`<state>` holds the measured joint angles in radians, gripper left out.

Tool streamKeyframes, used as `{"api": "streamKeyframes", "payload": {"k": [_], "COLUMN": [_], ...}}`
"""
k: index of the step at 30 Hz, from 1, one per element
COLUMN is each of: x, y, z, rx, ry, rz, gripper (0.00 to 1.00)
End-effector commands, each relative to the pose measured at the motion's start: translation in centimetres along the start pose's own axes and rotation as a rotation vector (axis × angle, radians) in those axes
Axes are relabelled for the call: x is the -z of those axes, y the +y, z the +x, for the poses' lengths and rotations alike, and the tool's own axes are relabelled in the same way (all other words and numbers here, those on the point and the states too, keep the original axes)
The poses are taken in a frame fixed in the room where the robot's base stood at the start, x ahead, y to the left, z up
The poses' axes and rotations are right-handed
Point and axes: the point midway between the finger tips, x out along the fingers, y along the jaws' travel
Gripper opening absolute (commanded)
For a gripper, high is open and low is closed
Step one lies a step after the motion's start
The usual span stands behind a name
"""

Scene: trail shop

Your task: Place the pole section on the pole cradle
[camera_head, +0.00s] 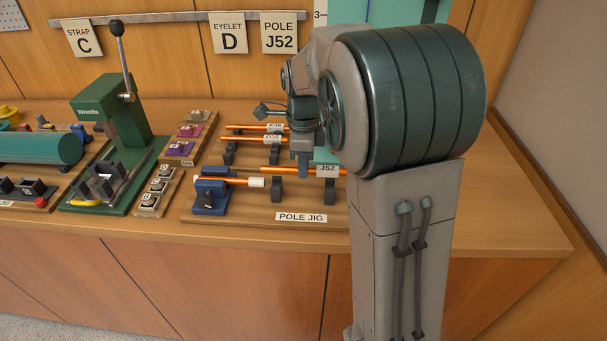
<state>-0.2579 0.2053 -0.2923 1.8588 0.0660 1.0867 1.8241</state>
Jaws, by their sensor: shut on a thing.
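An orange pole section (282,169) with a white J52 label lies roughly level above the right part of the pole jig. My gripper (304,172) points down and is shut on it near its middle. My arm hides its right end. Dark upright supports of the pole cradle (275,190) stand under the pole section. I cannot tell whether the pole touches them. In front and left, another orange pole (231,181) with a white end sits in a blue clamp (210,197).
Two more labelled orange poles (240,137) lie on supports at the jig's back. A green press (107,115) with an upright lever stands to the left, beside small part trays (158,192). The counter's front strip (250,238) is clear. My arm blocks the view to the right.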

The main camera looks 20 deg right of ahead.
Motion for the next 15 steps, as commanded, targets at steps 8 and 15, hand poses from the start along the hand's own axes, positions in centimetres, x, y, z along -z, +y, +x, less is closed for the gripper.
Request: {"api": "streamKeyframes", "payload": {"k": [8, 15], "x": [-0.1, -0.1], "y": [-0.1, -0.2], "z": [3.1, 4.2], "rx": [-0.004, 0.001], "ry": [0.001, -0.001], "rz": [0.002, 0.002], "gripper": [0.0, 0.0]}}
